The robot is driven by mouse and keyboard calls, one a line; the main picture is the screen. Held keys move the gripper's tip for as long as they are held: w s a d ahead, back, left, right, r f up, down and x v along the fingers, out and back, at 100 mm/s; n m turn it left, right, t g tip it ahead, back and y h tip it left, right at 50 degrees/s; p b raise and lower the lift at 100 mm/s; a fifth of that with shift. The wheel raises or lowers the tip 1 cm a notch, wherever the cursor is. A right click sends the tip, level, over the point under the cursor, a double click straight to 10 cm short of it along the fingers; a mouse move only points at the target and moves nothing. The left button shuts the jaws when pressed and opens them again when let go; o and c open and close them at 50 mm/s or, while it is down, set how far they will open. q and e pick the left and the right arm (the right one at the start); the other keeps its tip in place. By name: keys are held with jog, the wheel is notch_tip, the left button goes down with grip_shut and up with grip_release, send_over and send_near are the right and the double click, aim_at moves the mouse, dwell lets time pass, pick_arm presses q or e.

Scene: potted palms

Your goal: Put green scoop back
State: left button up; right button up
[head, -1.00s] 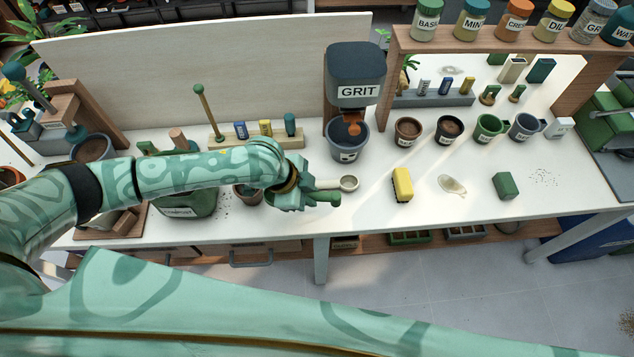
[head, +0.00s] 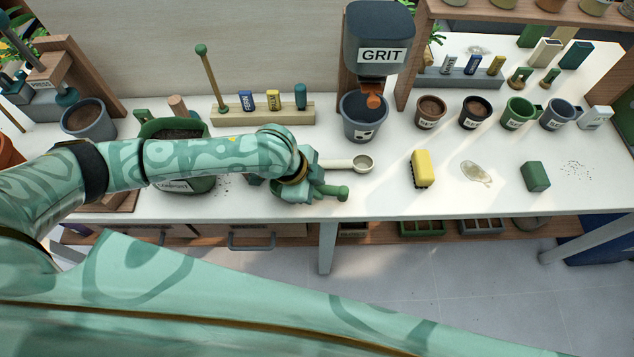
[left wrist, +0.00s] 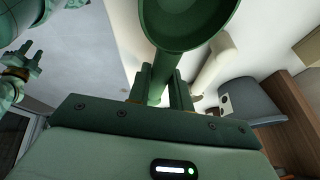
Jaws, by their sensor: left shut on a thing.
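My left gripper (head: 308,188) is shut on the green scoop (head: 335,191), near the table's front edge. In the head view only a green rounded end sticks out to the right of the fingers. In the left wrist view the green scoop (left wrist: 188,22) shows its round bowl close to the camera, with its handle between the two fingers (left wrist: 160,92). My right gripper (left wrist: 28,62) shows small at the left of the left wrist view, its fingers apart and empty.
A cream scoop (head: 362,163) lies just behind the gripper. The grit dispenser (head: 379,30) stands over a grey pot (head: 365,129). A green compost bag (head: 172,186) is behind my arm. A yellow sponge (head: 421,169), a spill (head: 476,173) and a green block (head: 535,176) lie to the right.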

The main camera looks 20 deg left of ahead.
dwell(0.3)
pick_arm(q)
jog(key=shift+f, duration=0.65)
jog(key=o, duration=1)
jog(key=p+v, duration=0.5)
jog(key=v, duration=1.1)
jog(key=shift+r+p, duration=0.2)
jog(key=shift+p, duration=0.1)
